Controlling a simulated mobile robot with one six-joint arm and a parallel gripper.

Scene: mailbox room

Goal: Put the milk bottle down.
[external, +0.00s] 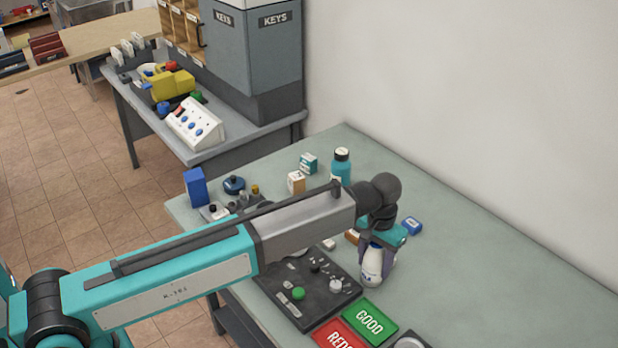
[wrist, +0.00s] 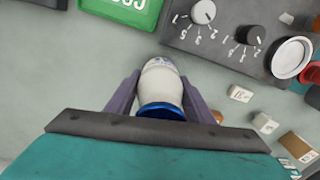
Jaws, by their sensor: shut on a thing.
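The milk bottle (external: 373,267) is white with a blue cap and sits between the fingers of my gripper (external: 377,252) over the right part of the grey-green table. In the wrist view the bottle (wrist: 161,88) shows its white body and blue rim, with a purple-grey finger of my gripper (wrist: 158,98) on each side. My gripper is shut on it. The bottle looks upright in the external view. I cannot tell whether its base touches the table (external: 470,270).
A dark control panel (external: 300,288) with knobs lies left of the bottle. A teal bottle (external: 341,168) and a blue box (external: 411,226) stand behind. The table's right side is clear.

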